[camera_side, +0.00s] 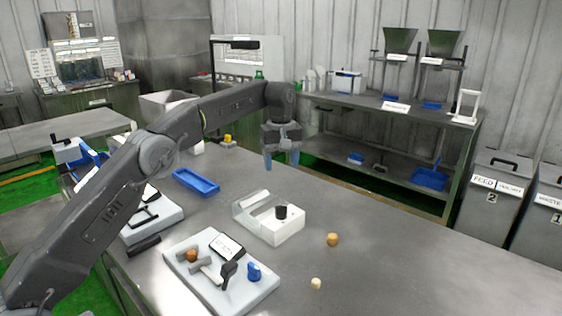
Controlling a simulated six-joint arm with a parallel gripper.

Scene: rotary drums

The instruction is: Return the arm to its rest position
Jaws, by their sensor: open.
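My gripper (282,163) hangs above the steel table (420,270), pointing down, with its blue-tipped fingers apart and nothing seen between them. It is behind and above a white device (278,226) with a clear cover and a black knob. My arm reaches in from the lower left of the picture, raised over the table.
A white tray (248,300) with small tools stands in front. An orange-brown piece (333,239) and a pale piece (316,283) lie on the table. A blue tray (196,181) lies left of my gripper. The table's right part is clear.

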